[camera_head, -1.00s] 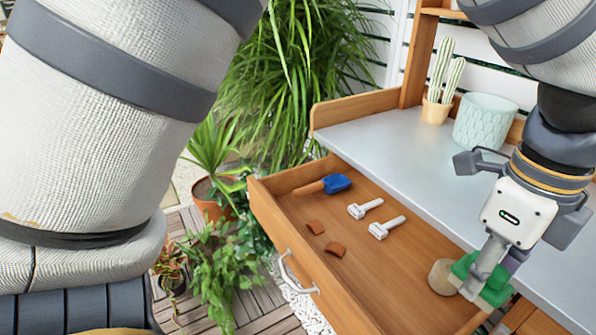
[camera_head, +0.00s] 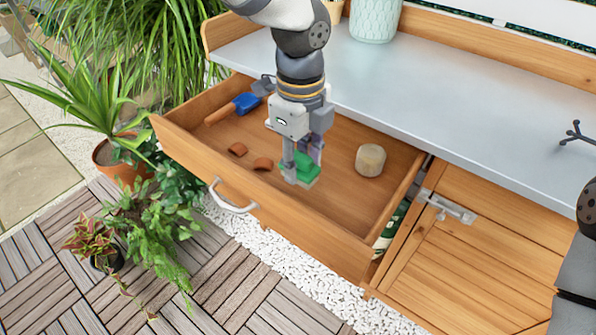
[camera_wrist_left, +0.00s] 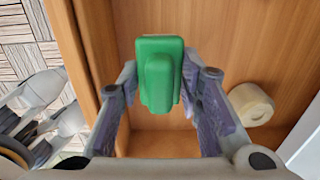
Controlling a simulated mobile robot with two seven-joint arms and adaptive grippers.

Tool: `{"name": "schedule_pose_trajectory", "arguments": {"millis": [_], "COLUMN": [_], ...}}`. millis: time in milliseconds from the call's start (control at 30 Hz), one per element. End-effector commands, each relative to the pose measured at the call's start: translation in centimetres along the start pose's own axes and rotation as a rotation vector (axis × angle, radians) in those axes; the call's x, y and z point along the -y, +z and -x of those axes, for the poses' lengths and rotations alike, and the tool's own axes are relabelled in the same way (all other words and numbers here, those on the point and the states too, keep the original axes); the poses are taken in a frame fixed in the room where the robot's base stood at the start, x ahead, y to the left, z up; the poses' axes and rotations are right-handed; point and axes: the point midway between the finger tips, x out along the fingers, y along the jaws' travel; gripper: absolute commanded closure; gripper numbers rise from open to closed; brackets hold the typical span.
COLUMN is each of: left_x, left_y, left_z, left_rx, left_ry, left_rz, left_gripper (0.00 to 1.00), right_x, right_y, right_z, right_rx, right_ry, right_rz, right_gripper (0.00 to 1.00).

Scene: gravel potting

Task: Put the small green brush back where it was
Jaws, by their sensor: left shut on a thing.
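The small green brush (camera_head: 301,169) is in my left gripper (camera_head: 303,158), over the open drawer (camera_head: 330,195), left of a pale round wooden block (camera_head: 370,160). The head view does not show clearly whether the brush touches the drawer floor. In the left wrist view the green brush (camera_wrist_left: 160,72) lies ahead between the two fingers, with the block (camera_wrist_left: 251,104) to its right. My left gripper is shut on the brush. My right gripper is not in view.
The drawer also holds a blue-headed tool (camera_head: 246,102) and two terracotta pieces (camera_head: 262,164). The drawer front has a metal handle (camera_head: 233,198). The grey worktop (camera_head: 440,95) overhangs behind, with a pale green pot (camera_head: 375,20). Potted plants stand left.

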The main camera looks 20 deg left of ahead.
Motion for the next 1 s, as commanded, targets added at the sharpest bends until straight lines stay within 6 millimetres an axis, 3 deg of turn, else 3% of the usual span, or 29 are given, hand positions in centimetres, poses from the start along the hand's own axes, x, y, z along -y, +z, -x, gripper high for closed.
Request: {"name": "schedule_pose_trajectory", "arguments": {"millis": [133,300,667,700,733,767,1000], "left_x": [0.5,0.5,0.6,0.6,0.6,0.6,0.6], "left_y": [0.9,1.0,1.0,1.0,1.0,1.0,1.0], "left_z": [-1.3,-4.3,-4.6,-4.5,-4.5,-4.5,-4.5], "left_rx": [-0.001,0.000,0.001,0.001,0.001,0.001,0.001], "left_ry": [-0.001,0.000,-0.004,-0.005,-0.005,-0.005,-0.005], "left_rz": [0.000,-0.001,-0.001,0.000,0.000,0.000,0.000], "left_gripper": [0.98,0.98,0.98,0.59,0.52,0.48,0.48], "right_x": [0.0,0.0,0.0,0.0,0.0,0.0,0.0], "right_y": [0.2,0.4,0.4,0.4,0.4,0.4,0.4], "right_z": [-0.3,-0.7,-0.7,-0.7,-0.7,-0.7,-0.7], "right_rx": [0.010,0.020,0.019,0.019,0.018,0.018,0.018], "right_ry": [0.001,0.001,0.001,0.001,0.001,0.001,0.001], "right_rz": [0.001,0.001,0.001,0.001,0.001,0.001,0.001], "right_gripper": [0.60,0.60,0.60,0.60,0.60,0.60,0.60]}}
